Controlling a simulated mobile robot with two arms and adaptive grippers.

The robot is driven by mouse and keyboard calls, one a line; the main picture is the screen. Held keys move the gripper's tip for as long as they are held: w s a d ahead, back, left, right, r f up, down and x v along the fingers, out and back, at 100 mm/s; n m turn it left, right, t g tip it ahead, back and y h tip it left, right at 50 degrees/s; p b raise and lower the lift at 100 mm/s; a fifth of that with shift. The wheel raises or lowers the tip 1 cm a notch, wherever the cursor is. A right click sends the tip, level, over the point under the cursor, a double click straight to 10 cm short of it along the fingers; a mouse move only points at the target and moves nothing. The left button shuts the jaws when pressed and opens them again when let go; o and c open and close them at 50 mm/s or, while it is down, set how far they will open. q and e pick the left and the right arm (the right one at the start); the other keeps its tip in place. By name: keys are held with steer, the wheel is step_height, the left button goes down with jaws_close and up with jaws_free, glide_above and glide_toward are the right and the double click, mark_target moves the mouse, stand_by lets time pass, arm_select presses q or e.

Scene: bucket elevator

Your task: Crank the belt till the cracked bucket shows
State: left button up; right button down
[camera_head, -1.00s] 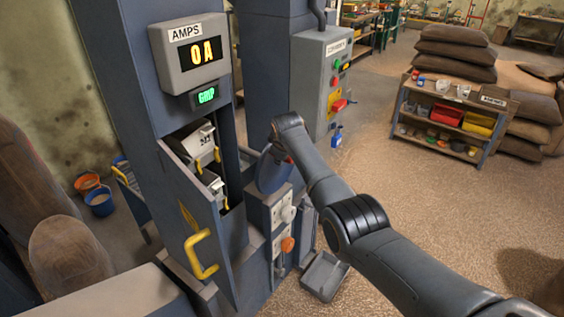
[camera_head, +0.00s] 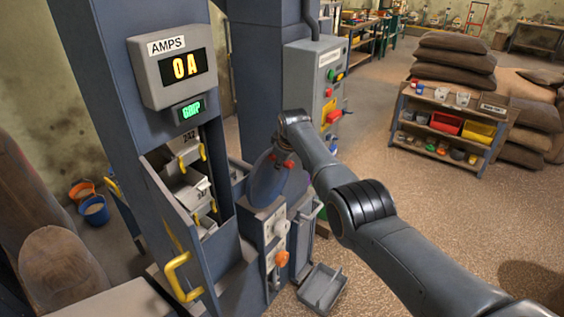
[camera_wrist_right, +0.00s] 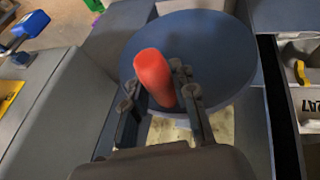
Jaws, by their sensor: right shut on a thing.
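In the head view the blue crank wheel (camera_head: 266,184) stands on the right side of the bucket elevator. My right gripper (camera_head: 284,163) is at the wheel's upper edge, partly hidden by my wrist. In the right wrist view my right gripper (camera_wrist_right: 162,98) is shut on the red crank handle (camera_wrist_right: 153,72), which stands out from the wheel (camera_wrist_right: 215,55). Grey buckets with yellow lips show in the open elevator hatch: an upper bucket (camera_head: 184,153) and a lower bucket (camera_head: 190,186). I can make out no crack on them. My left gripper is out of view.
The amps display (camera_head: 181,66) reads 0 A, with a green-lit sign (camera_head: 190,110) below it. The open hatch door with its yellow handle (camera_head: 182,276) stands left of the wheel. A grey control box (camera_head: 316,75) is behind; a grey tray (camera_head: 322,287) lies on the floor.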

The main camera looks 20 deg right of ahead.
steer(key=shift+r, duration=0.15)
steer(key=c, duration=1.1)
jaws_free()
steer(key=shift+o, duration=0.2)
steer(key=v, duration=1.1)
steer(key=shift+s+r, duration=0.3)
steer(key=shift+d+f, duration=0.1)
